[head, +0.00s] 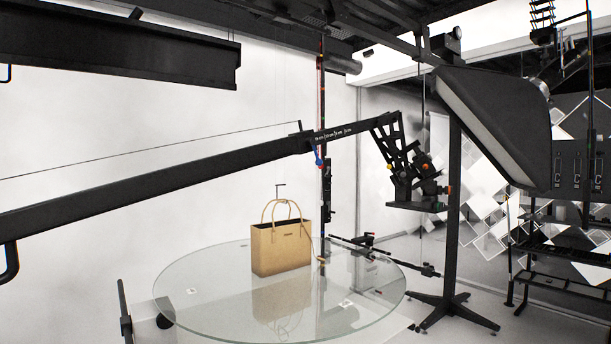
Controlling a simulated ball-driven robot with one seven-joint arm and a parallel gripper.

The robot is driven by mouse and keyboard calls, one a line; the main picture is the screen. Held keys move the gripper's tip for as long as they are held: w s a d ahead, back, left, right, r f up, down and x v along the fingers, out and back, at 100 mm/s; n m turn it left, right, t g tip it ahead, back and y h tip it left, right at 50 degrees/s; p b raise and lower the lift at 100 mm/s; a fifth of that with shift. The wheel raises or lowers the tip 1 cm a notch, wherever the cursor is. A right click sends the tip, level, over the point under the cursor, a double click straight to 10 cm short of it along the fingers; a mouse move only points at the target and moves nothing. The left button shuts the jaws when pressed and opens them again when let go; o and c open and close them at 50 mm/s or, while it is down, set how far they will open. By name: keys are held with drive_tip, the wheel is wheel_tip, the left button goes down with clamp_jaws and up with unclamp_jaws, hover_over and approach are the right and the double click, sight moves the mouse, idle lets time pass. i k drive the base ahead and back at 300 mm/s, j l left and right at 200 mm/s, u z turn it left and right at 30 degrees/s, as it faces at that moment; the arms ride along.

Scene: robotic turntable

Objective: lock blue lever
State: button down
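A small blue part (319,160), which looks like the blue lever, hangs at the underside of a long black boom (170,175), close to the upright pole (323,110). It is too small to tell its exact angle or whether it is locked. My gripper is not in view, so its place relative to the lever cannot be told.
A round glass turntable (210,295) carries a tan handbag (282,248) below the boom. A camera head (408,178) hangs at the boom's far end. A softbox (495,120) on a black stand (453,230) is at right. Bare floor shows around the stand.

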sight(311, 141)
drive_tip(key=i+u, duration=0.25)
drive_tip(key=i, duration=0.35)
drive_tip(key=i+u, duration=0.2)
drive_tip(key=i, duration=0.45)
drive_tip(key=i+l+u, duration=0.1)
drive_tip(key=i+u, duration=0.15)
drive_tip(key=i, duration=0.35)
drive_tip(key=i+z, duration=0.1)
drive_tip(key=z, duration=0.5)
